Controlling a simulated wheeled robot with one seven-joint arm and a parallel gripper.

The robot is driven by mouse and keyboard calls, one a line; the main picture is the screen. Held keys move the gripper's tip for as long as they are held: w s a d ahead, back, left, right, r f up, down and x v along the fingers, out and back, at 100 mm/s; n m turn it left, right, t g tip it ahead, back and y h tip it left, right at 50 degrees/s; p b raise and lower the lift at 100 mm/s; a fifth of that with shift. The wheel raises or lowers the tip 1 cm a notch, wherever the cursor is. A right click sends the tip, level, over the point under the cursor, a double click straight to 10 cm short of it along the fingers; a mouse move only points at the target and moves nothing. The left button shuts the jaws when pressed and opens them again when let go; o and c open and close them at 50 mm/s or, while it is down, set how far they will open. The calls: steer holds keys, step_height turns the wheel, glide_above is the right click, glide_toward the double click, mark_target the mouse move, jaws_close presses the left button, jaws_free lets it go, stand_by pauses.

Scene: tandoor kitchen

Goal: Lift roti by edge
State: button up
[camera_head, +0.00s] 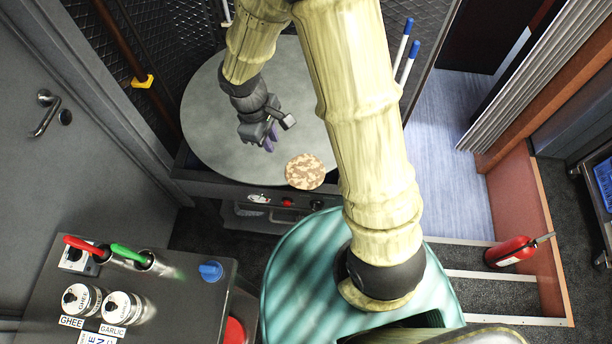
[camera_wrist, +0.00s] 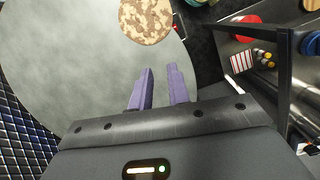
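The roti (camera_head: 305,171) is a round, tan flatbread with brown patches. It lies at the front edge of the round grey griddle (camera_head: 205,125). In the wrist view the roti (camera_wrist: 146,20) is at the top, cut off by the frame edge, beyond my fingertips. My gripper (camera_head: 269,143) is over the griddle, to the left of and a little behind the roti, apart from it. In the wrist view its two purple fingers (camera_wrist: 160,72) stand apart with a gap between them and nothing held.
A dark counter (camera_head: 190,300) at lower left holds ghee and garlic containers (camera_head: 122,308) and red- and green-handled utensils (camera_head: 130,254). A fire extinguisher (camera_head: 510,251) stands at right. The griddle left of my gripper is bare.

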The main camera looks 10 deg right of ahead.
steer(key=s+d+r+m+t+y, duration=0.1)
steer(key=s+d+r+m+t, duration=0.2)
steer(key=s+d+r+m, duration=0.3)
steer(key=d+r+m, duration=0.2)
steer(key=d+m, duration=0.3)
steer(key=d, duration=0.1)
steer(key=shift+d+r+y, duration=0.15)
steer(key=shift+r+y, duration=0.2)
steer(key=shift+y, duration=0.05)
steer(key=shift+d, duration=0.1)
